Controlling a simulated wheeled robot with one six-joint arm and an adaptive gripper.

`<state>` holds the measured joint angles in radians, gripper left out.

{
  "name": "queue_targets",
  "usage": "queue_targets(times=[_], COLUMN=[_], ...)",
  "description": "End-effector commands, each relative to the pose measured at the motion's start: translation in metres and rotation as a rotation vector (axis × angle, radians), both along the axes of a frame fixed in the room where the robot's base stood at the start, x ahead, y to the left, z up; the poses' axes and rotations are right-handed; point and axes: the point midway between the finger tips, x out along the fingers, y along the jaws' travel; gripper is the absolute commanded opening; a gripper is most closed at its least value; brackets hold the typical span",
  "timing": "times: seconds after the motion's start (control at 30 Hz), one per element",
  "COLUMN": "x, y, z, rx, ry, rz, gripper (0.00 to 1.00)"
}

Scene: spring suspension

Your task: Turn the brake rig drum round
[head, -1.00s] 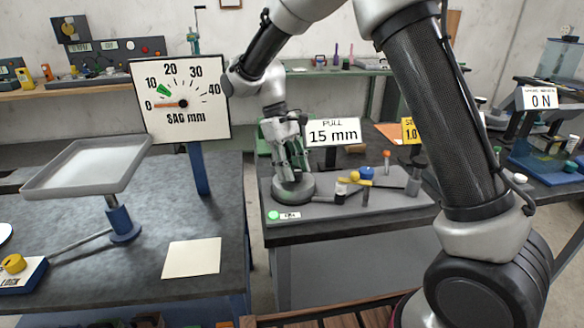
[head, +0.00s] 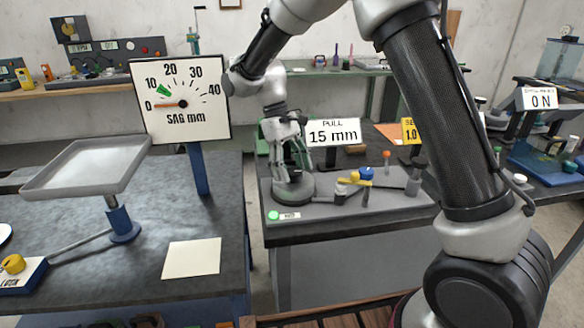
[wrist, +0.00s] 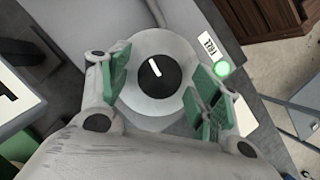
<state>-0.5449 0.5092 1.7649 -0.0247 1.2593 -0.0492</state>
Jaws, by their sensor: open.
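The brake rig drum (head: 292,191) is a round grey drum on the grey bench plate, below my arm's end. In the wrist view the drum (wrist: 180,107) shows from above as a pale disc with a dark hub (wrist: 154,76) and a white mark on it, tilted slightly up-left. My gripper (head: 292,166) is over the drum in the head view. In the wrist view my gripper (wrist: 163,92) is open, with one green-padded finger on each side of the hub. I cannot tell whether the pads touch the drum.
A lit green lamp (head: 273,215) and small label are at the plate's front left corner. A sign (head: 333,132) reads PULL 15 mm. A yellow and blue part (head: 362,176) stands right of the drum. A sag dial (head: 180,98) and tray (head: 90,165) are left.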

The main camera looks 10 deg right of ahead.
Motion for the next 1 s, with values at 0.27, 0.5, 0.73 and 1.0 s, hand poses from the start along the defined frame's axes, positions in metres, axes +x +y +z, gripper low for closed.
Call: queue_targets(times=[0.27,0.5,0.73,1.0], x=[0.012,0.029,0.037,0.038], y=[0.009,0.020,0.026,0.026], z=[0.033,0.082,0.108,0.111], rx=[0.003,0.002,0.001,0.000], ry=[-0.004,-0.003,-0.002,0.000], rz=[0.000,0.000,0.000,0.000], gripper=[0.64,0.64,0.64,0.64])
